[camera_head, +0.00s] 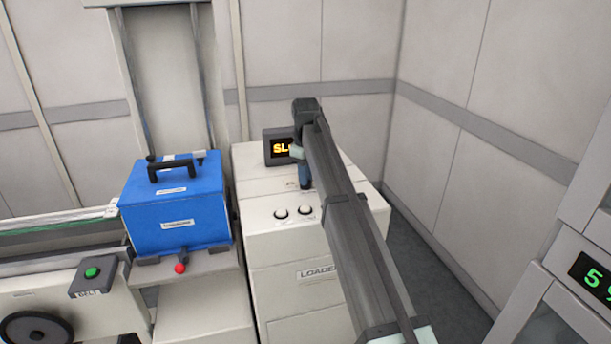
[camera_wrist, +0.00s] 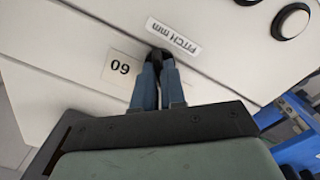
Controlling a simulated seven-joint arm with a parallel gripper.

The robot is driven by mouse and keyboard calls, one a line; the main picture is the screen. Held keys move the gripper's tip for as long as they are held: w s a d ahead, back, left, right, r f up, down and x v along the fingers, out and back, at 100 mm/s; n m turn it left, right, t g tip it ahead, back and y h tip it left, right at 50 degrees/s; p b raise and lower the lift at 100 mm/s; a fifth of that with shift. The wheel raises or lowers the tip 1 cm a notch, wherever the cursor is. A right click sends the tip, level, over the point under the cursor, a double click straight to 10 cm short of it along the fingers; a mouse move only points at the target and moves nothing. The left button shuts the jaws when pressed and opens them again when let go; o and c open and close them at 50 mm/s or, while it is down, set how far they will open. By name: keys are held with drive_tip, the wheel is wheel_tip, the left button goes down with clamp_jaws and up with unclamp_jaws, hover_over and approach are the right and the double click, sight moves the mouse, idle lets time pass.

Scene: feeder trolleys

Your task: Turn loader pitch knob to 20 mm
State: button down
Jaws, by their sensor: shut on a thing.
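The white loader cabinet (camera_head: 285,245) stands at the centre of the head view, its LOADER label (camera_head: 314,273) partly covered by my arm. In the wrist view, my gripper (camera_wrist: 158,72) has its two blue fingers closed together on the small dark pitch knob (camera_wrist: 156,54). The fingers hide most of the knob, and its pointer cannot be read. A PITCH mm label (camera_wrist: 173,37) lies just beyond the knob. A card (camera_wrist: 121,68) beside it shows 09, or 60 upside down. In the head view my gripper (camera_head: 306,185) is at the loader top.
A dark display (camera_head: 278,147) with orange letters starting SL is partly hidden by my arm. A blue box (camera_head: 178,215) with a black handle stands to the left. The right wall is close.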

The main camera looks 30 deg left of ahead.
drive_tip(key=shift+n, duration=1)
drive_tip(key=c, duration=1.2)
unclamp_jaws()
drive_tip(key=shift+r, duration=0.1)
wheel_tip(320, 180, up, 14)
